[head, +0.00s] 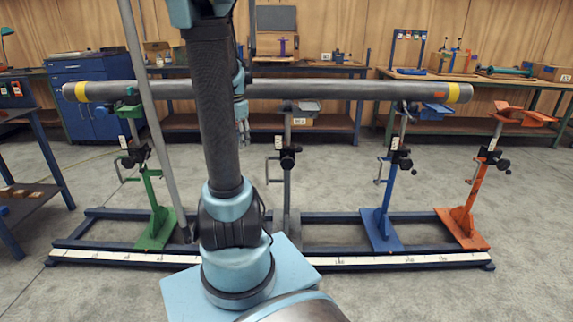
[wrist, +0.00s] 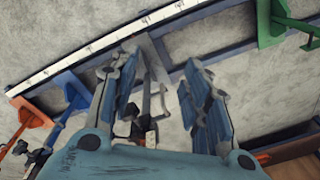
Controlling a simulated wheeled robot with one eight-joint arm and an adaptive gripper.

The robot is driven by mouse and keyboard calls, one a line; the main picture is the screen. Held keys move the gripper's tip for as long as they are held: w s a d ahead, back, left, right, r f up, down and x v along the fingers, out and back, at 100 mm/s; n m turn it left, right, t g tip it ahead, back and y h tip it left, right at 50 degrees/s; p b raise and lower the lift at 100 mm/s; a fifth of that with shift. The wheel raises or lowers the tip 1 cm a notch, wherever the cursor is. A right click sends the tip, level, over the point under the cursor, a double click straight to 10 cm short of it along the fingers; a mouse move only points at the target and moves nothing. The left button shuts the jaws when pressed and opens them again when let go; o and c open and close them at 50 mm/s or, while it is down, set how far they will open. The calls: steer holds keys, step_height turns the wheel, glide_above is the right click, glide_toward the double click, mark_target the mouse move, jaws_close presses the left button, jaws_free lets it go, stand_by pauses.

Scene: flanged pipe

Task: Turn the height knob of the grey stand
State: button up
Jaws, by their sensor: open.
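The grey stand (head: 287,185) stands upright mid-rail in the head view, under the long grey pipe (head: 320,90). Its black height knob (head: 288,158) sits on the column, with a grey crank handle to its left. My gripper (head: 243,133) points down, left of the grey stand's upper part in that view. In the wrist view my gripper (wrist: 161,62) is open, its two blue fingers apart. Part of the grey stand (wrist: 155,95) shows between the fingers, with dark fittings beside the left finger. I cannot make out the knob clearly there. No contact is visible.
A green stand (head: 155,210) is at left; a blue stand (head: 383,215) and an orange stand (head: 465,215) are at right. The orange stand's top is apart from the pipe. A dark blue base frame (head: 330,217) with a white scale runs along the floor.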

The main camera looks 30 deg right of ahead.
steer(key=w+d+f+m, duration=0.2)
steer(key=w+d+m, duration=0.1)
steer(key=d, duration=0.3)
steer(key=w+d+f+m, duration=0.2)
steer(key=w+d+f, duration=0.1)
steer(key=d, duration=0.4)
steer(key=m+g, duration=0.1)
steer(key=m, duration=0.4)
glide_above(287, 157)
steer(key=f, duration=0.8)
steer(key=shift+s+a+f, duration=0.15)
steer(key=shift+a+f, duration=0.05)
steer(key=shift+a, duration=0.1)
steer(key=shift+d+f+m, duration=0.35)
steer(key=shift+f+m, duration=0.05)
steer(key=shift+f, duration=3.6)
jaws_close()
